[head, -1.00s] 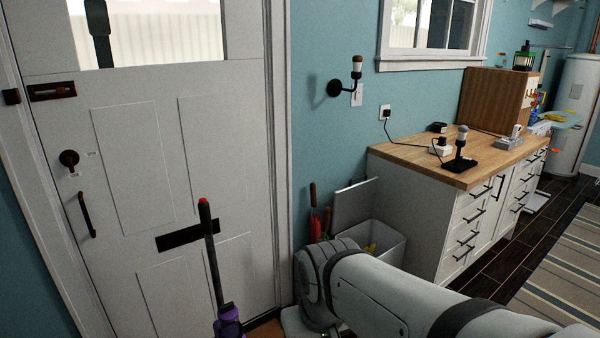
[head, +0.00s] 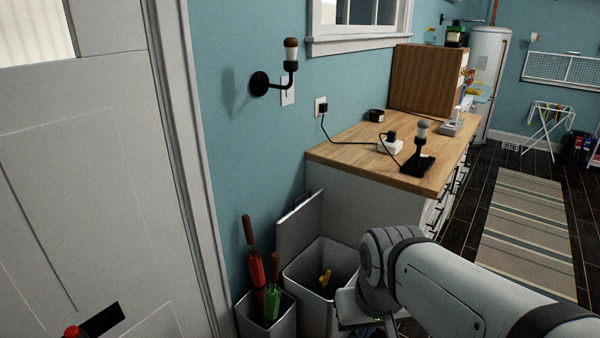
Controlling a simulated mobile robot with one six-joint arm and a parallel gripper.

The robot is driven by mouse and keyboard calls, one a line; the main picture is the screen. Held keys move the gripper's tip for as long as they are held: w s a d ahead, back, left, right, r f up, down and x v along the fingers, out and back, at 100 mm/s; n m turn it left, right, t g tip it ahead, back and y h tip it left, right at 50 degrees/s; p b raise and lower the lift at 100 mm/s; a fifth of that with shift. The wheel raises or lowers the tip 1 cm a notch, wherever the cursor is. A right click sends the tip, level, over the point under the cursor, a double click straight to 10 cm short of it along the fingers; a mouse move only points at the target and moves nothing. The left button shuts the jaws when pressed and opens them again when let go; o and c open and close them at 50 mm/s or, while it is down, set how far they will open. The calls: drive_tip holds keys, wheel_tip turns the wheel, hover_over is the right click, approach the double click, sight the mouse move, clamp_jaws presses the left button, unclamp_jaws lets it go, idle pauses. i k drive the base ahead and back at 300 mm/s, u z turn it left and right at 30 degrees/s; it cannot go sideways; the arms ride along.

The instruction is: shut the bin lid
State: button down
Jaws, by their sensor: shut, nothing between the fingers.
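The bin (head: 300,273) is a pale grey box against the wall, beside the counter's left end. Its lid (head: 301,222) is open and stands up at the back of the bin, leaning towards the wall. A small yellow thing (head: 325,279) shows inside the bin. My arm reaches in from the lower right, and its links cover the bin's right front part. My gripper itself cannot be made out; the links hide it or it lies outside the picture.
An umbrella stand (head: 266,318) with a red umbrella (head: 256,268) and a green umbrella (head: 271,300) stands just left of the bin. A wooden-topped counter (head: 345,155) stands behind it. A door (head: 90,180) fills the left. Floor with a striped rug (head: 525,225) lies open at right.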

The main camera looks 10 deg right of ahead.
sight(298, 228)
drive_tip(key=i, duration=1.45)
drive_tip(key=u, duration=0.45)
